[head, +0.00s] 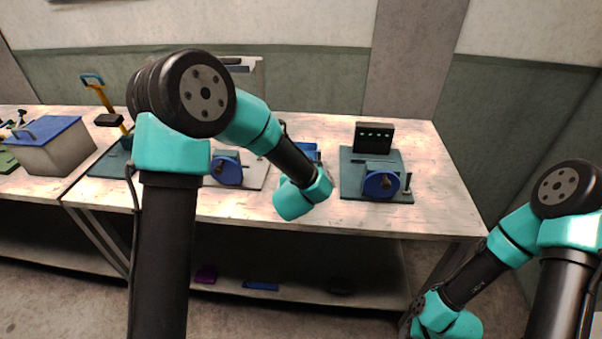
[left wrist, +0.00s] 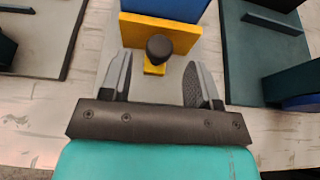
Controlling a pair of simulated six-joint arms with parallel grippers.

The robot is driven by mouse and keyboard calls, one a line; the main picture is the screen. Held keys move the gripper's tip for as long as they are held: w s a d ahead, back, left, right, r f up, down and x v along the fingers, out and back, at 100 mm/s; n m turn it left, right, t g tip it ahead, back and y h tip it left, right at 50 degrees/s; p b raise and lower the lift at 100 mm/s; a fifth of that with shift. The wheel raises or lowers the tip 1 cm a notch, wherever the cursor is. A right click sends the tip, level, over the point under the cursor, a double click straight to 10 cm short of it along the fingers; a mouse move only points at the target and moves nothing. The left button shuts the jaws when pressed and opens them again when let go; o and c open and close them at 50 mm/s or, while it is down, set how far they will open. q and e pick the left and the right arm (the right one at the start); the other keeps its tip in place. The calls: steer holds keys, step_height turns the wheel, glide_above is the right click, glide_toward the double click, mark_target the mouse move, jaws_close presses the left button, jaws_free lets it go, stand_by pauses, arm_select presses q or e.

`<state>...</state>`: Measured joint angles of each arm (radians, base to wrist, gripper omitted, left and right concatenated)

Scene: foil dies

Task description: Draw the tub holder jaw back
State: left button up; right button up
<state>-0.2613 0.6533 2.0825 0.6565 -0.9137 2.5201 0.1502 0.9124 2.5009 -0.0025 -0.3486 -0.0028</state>
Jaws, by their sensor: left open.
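In the left wrist view, a round dark knob (left wrist: 158,47) sits on a small yellow block (left wrist: 154,68). Behind it stands a yellow plate (left wrist: 184,39) with a blue block (left wrist: 172,7) beyond it; this looks like the tub holder with its jaw. My left gripper (left wrist: 160,62) is open, with one finger on each side of the knob and a gap to both. In the head view, part of the blue block (head: 309,150) shows behind my left arm, which hides the rest and the gripper's fingers. My right arm is at the lower right; its gripper fingers do not show.
On the bench, a fixture with a blue wheel (head: 381,184) stands to the right and another blue wheel (head: 227,170) to the left. A grey box with a blue lid (head: 46,131) is at the far left. The bench's right end (head: 445,190) is clear.

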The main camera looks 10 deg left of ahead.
arm_select(q)
steer(key=shift+x, duration=2.15)
jaws_close()
